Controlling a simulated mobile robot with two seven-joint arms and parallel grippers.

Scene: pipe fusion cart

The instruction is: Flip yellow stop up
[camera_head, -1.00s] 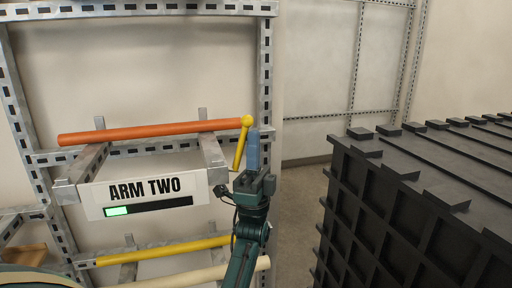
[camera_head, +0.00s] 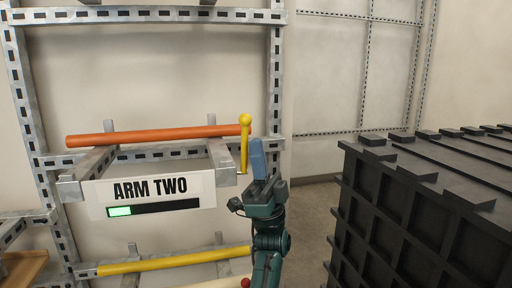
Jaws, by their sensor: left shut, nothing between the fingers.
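The yellow stop (camera_head: 244,146) is a thin bar with a round knob at its top. My right gripper is not in view.
A white "ARM TWO" sign (camera_head: 151,194) with a partly green bar fronts the upper rack arms. A yellow pipe (camera_head: 175,259) lies below, with a red ball (camera_head: 246,282) near the bottom edge. A large black ribbed crate (camera_head: 400,215) stands at right. Floor shows between rack and crate.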

